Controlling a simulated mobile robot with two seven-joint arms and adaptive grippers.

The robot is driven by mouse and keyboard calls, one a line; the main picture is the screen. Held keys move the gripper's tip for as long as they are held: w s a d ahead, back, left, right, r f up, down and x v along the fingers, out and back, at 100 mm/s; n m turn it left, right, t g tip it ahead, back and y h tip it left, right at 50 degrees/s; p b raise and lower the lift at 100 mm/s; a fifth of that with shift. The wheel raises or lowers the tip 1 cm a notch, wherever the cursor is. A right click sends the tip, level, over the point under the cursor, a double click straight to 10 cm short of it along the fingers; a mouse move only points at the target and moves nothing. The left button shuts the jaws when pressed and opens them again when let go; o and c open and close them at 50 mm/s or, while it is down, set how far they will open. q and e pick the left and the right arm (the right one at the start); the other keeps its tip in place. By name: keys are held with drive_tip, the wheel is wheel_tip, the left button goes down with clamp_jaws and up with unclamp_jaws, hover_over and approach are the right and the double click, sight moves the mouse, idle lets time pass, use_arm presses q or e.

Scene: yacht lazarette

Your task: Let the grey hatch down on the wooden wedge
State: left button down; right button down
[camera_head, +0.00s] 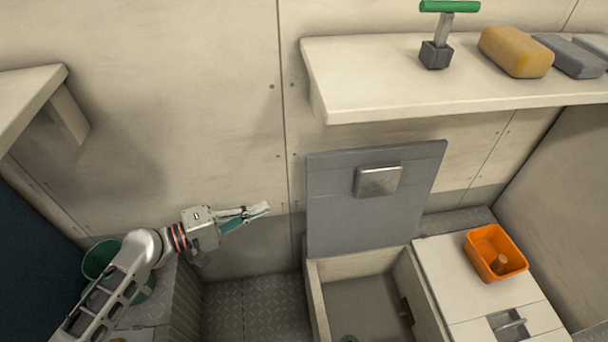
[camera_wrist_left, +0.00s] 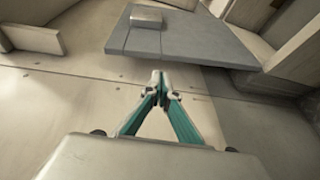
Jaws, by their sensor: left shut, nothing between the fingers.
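The grey hatch (camera_head: 340,215) stands raised, nearly upright, at the back of an open locker (camera_head: 315,290), with a square metal plate (camera_head: 379,181) on its face. It also shows in the left wrist view (camera_wrist_left: 190,42). My left gripper (camera_head: 264,209) is shut and empty, left of the hatch and apart from it. Its closed fingertips (camera_wrist_left: 159,80) point toward the hatch in the wrist view. A small brown piece (camera_head: 405,307) is at the locker's right inner wall; I cannot tell whether it is the wooden wedge. My right gripper is out of view.
An orange bin (camera_head: 473,249) with a brown object (camera_head: 501,263) in it stands on the pale lid right of the locker. A shelf (camera_head: 360,100) above holds a green-handled tool (camera_head: 442,35) and a yellow block (camera_head: 515,52). A green bucket (camera_head: 98,258) stands behind my left arm.

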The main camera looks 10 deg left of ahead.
use_arm(q)
drive_tip(key=shift+n+h, duration=0.4)
drive_tip(key=w+d, duration=0.2)
drive_tip(key=w, duration=0.1)
drive_tip(key=w+d, duration=0.2)
drive_tip(key=w, duration=0.1)
drive_tip(key=w+d+r, duration=0.1)
drive_tip(key=w+d, duration=0.1)
drive_tip(key=d, duration=0.1)
drive_tip(key=shift+w+r+b, duration=0.1)
drive_tip(key=shift+w+b, duration=0.25)
drive_tip(key=shift+w, duration=0.05)
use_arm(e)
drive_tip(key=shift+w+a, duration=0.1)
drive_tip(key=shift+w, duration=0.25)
